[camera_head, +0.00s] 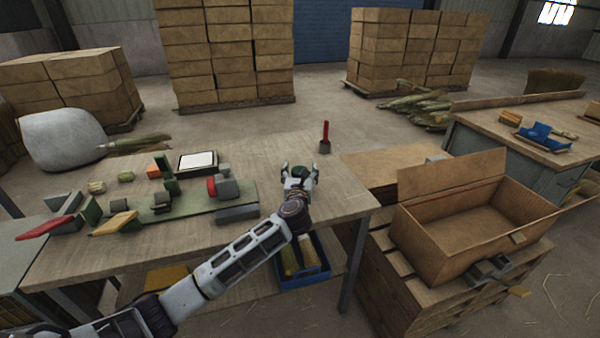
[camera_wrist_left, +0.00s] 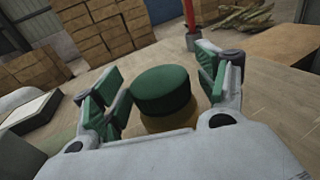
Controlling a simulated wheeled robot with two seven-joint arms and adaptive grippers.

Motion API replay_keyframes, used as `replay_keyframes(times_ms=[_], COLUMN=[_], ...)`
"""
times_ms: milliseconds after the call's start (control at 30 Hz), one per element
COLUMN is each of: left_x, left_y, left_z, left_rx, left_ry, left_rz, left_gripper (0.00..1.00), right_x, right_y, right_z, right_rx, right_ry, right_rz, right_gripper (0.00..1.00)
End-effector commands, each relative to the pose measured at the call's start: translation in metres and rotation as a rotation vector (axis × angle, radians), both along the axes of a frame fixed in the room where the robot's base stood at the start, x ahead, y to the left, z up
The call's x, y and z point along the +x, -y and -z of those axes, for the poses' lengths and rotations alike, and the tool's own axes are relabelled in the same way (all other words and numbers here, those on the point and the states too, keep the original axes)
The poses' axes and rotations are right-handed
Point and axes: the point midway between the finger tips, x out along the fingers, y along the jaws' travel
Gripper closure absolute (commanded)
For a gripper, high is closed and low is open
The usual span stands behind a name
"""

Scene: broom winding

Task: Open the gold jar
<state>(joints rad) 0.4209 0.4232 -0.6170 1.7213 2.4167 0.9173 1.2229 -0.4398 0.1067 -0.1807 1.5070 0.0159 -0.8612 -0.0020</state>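The gold jar (camera_wrist_left: 170,121) stands upright on the wooden table, with a dark green round lid (camera_wrist_left: 164,88) on it. The lid also shows in the head view (camera_head: 299,171); the jar's body is mostly hidden behind my gripper. My left gripper (camera_head: 300,169) is open, with its green-padded fingers on either side of the lid. In the left wrist view, small gaps show between the lid and both fingers.
A red-handled upright tool (camera_head: 325,136) stands just beyond the jar. A green board (camera_head: 200,207) with clamps and a white-topped tray (camera_head: 198,160) lie left. The table between jar and tray is clear.

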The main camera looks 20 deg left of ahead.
Motion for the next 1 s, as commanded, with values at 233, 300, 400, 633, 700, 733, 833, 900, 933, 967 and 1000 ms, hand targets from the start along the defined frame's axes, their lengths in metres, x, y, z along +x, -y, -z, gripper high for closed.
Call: replay_keyframes(times_ms=[233,300,400,633,700,733,833,900,933,967,1000], left_x=[0.000,0.000,-0.001,-0.014,-0.019,-0.022,-0.031,-0.037,-0.040,-0.043,-0.047], left_y=[0.000,0.000,0.000,0.004,0.005,0.005,0.007,0.009,0.010,0.011,0.011], left_z=[0.000,-0.001,-0.002,-0.002,-0.002,-0.002,-0.003,-0.003,-0.003,-0.003,-0.003], left_rx=[0.000,0.000,0.000,-0.001,-0.001,-0.002,-0.001,0.000,0.000,-0.001,-0.001], left_ry=[0.000,0.000,0.000,-0.002,-0.002,-0.001,-0.001,-0.002,-0.002,-0.002,-0.002], left_rz=[0.000,0.000,-0.001,0.001,0.001,0.001,0.000,0.000,0.000,0.001,0.001], left_gripper=[0.27,0.27,0.27,0.27,0.27,0.27,0.27,0.27,0.27,0.27,0.27], right_x=[0.000,0.000,0.000,-0.002,-0.003,-0.004,-0.006,-0.006,-0.007,-0.007,-0.008], right_y=[0.000,0.000,0.000,0.001,0.002,0.003,0.004,0.005,0.006,0.006,0.007], right_z=[0.000,0.000,0.000,0.003,0.006,0.007,0.010,0.012,0.013,0.014,0.015], right_rx=[0.000,0.000,0.000,-0.001,-0.001,-0.002,-0.004,-0.005,-0.004,-0.005,-0.006], right_ry=[0.000,0.001,0.002,0.006,0.006,0.004,0.004,0.006,0.008,0.008,0.008], right_rz=[0.000,0.000,0.000,0.001,0.002,0.002,0.002,0.002,0.002,0.002,0.002], right_gripper=[0.29,0.29,0.29,0.29,0.29,0.29,0.29,0.29,0.29,0.29,0.29])
